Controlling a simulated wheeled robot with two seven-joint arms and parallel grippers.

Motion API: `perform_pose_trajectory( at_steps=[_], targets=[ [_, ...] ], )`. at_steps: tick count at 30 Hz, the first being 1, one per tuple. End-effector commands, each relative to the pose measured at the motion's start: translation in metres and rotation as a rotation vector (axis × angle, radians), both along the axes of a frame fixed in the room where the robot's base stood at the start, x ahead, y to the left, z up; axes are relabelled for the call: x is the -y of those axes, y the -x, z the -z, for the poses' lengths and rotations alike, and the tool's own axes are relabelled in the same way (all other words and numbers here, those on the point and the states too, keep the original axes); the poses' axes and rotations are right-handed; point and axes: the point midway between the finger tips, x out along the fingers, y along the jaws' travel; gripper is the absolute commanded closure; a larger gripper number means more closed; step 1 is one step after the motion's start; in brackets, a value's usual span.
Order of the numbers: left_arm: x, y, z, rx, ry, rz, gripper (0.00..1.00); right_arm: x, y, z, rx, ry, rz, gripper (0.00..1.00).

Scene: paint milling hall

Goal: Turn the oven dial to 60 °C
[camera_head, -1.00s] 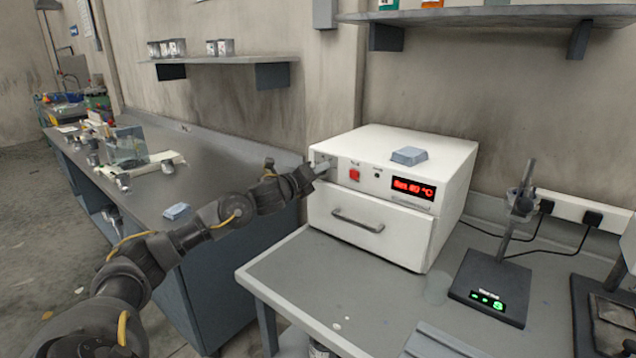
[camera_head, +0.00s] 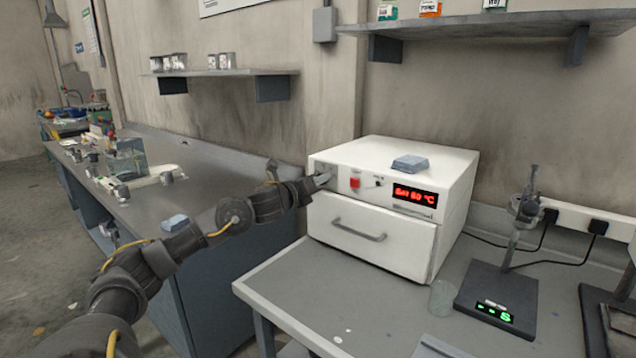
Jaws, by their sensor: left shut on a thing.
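The white oven (camera_head: 390,200) stands on the grey table, with its drawer-like door shut. Its red display (camera_head: 414,196) appears to read "Set 60 °C". My left gripper (camera_head: 322,180) is at the left end of the oven's front panel, shut on the oven dial, which the jaws mostly hide. The dial's marks cannot be read. A red switch (camera_head: 355,183) and a small dark knob (camera_head: 379,184) sit to the right of the gripper. My right gripper is not in view.
A grey-blue block (camera_head: 410,163) lies on the oven's top. A scale-like device with a green display (camera_head: 493,311) and a clear beaker (camera_head: 441,298) stand to the right. A long bench (camera_head: 225,165) runs behind my left arm. The table's front left is mostly clear.

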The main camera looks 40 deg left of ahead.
Motion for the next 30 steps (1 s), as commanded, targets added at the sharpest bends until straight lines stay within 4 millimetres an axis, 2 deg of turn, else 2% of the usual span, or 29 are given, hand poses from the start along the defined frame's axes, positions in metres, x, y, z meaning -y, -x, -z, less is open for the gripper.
perform_pose_trajectory(
  at_steps=[2,3,7,15,19,23,27,30],
  targets=[
    [0.000,0.000,0.001,-0.001,-0.001,0.000,0.92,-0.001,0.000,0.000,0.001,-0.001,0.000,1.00],
    [0.000,0.000,0.001,-0.001,-0.001,0.000,0.66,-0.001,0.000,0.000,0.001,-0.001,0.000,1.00],
    [0.000,0.000,0.000,0.000,0.000,-0.001,0.49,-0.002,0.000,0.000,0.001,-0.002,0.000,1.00],
    [0.000,0.000,0.000,0.000,0.000,0.000,0.48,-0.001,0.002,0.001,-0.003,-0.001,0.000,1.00],
    [0.000,0.009,0.002,-0.001,-0.002,-0.001,0.48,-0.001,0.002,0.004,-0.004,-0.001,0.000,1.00],
    [0.000,0.030,0.004,-0.002,-0.005,0.000,0.48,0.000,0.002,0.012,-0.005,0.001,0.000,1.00],
    [0.000,0.061,0.006,-0.006,-0.009,-0.002,0.48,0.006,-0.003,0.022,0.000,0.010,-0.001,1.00],
    [0.001,0.079,0.006,-0.004,-0.008,-0.001,0.48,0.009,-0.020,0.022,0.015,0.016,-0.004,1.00]
  ],
)
